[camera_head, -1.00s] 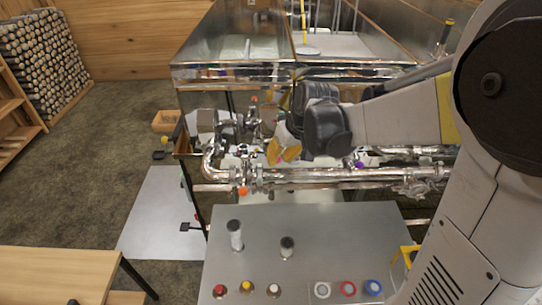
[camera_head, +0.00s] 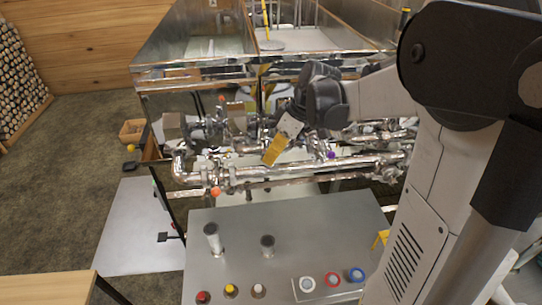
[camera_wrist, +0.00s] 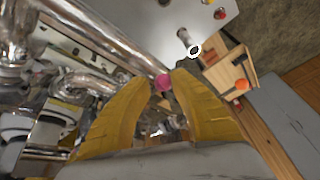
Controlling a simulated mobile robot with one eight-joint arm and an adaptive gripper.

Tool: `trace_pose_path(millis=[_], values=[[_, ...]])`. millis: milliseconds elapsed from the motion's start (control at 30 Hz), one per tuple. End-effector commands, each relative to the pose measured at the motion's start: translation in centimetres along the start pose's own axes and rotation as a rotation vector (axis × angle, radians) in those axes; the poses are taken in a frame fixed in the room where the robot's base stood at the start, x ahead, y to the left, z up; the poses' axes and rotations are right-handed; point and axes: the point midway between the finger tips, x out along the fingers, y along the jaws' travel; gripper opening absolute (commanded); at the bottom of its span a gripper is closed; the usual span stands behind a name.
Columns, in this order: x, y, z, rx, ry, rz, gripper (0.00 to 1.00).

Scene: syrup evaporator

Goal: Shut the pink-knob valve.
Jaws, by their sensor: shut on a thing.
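The pink knob (camera_wrist: 163,82) shows in the wrist view right between the tips of my two yellow fingers. My gripper (camera_wrist: 165,78) is closed on it, with one finger on each side. In the head view my gripper (camera_head: 272,155) points down and left at the shiny pipes (camera_head: 300,170) in front of the evaporator. The pink knob is hidden there behind the fingers, and I cannot see how its valve handle stands.
A purple knob (camera_head: 331,155) sits on the piping just right of my gripper, and an orange-red knob (camera_head: 215,191) is to the left. A grey control panel (camera_head: 315,230) with several buttons stands in front. Pipes crowd the gripper closely.

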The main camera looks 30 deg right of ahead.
Motion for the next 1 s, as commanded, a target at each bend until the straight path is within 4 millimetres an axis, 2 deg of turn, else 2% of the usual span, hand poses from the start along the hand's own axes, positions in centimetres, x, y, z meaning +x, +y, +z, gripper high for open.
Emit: trace_pose_path(millis=[367,400,467,500,833,1000], values=[[0.0,0.3,0.0,-0.005,0.001,0.005,0.0],[0.0,0.3,0.0,-0.004,0.0,0.004,0.36],[0.0,0.2,0.0,-0.004,0.0,0.004,0.54],[0.0,0.2,0.0,-0.004,0.0,0.003,0.58],[-0.3,0.1,0.1,-0.002,-0.001,0.001,0.58],[-2.8,0.1,0.1,0.0,-0.001,0.002,0.58]])
